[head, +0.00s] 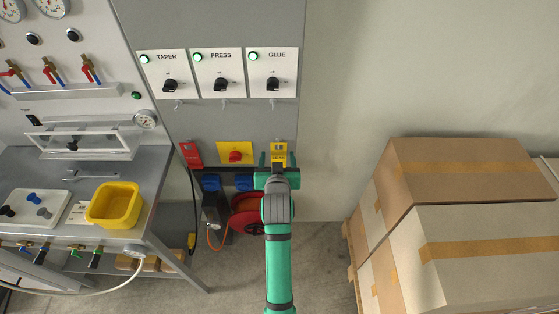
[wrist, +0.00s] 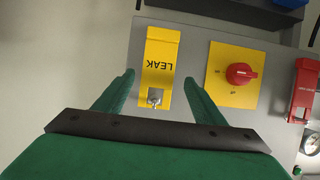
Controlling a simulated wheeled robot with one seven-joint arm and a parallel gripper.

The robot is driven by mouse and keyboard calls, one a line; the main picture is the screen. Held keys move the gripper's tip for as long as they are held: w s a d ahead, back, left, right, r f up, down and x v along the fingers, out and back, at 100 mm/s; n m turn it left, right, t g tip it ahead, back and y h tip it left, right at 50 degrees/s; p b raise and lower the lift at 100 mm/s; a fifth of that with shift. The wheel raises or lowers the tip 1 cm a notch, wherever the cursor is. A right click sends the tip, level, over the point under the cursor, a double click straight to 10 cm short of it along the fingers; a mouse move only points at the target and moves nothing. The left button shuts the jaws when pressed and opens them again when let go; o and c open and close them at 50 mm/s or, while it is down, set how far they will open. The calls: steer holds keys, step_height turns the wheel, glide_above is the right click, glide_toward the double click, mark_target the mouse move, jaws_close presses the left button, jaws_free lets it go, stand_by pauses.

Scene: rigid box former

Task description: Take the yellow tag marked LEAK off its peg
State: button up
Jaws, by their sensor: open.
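The yellow tag (wrist: 160,62) marked LEAK hangs against the grey panel in the wrist view, where it appears upside down. My gripper (wrist: 158,80) is open, with one green finger on each side of the tag's peg end. I see gaps between the fingers and the tag; contact does not show. In the head view the tag (head: 279,150) is partly hidden behind my gripper (head: 278,160).
A yellow plate with a red rotary switch (wrist: 240,73) sits beside the tag, with a red tag (wrist: 303,90) beyond it. The head view shows blue sockets (head: 211,183) below, a red reel (head: 247,212), and stacked cartons (head: 460,170) at right. Bare wall lies right of the panel.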

steer(key=shift+w+d+f, duration=0.15)
steer(key=shift+w+f, duration=0.15)
steer(key=shift+w, duration=0.35)
steer(key=shift+c, duration=0.6)
steer(key=shift+w, duration=0.1)
steer(key=c, duration=1)
steer(key=shift+w, duration=0.1)
